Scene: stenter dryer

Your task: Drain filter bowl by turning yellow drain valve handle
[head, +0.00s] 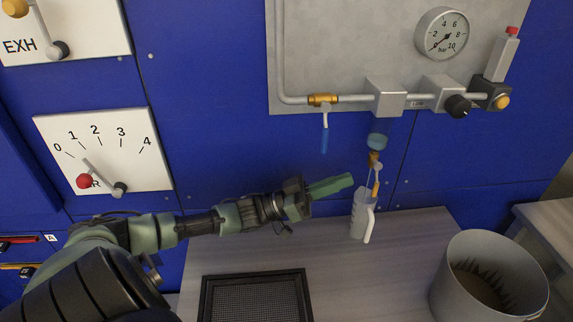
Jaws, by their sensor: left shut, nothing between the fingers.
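The filter bowl (377,141), a small blue-tinted clear cup, hangs under a grey block (386,97) on the pipe. A small brass drain fitting (374,159) sits below it. The yellow drain valve handle (376,188) points down just under the fitting, in front of a clear jug's mouth. The jug (361,214), with a white handle, stands upright on the table below. My left gripper (345,182) is shut and empty, its green fingers pointing right, a little left of the yellow handle in the picture. My right gripper is not in view.
A blue-handled valve (324,134) hangs from the pipe left of the bowl. A pressure gauge (442,34) and a black knob (457,105) are at the upper right. A black mesh tray (255,296) and a grey bin (489,279) stand at the front.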

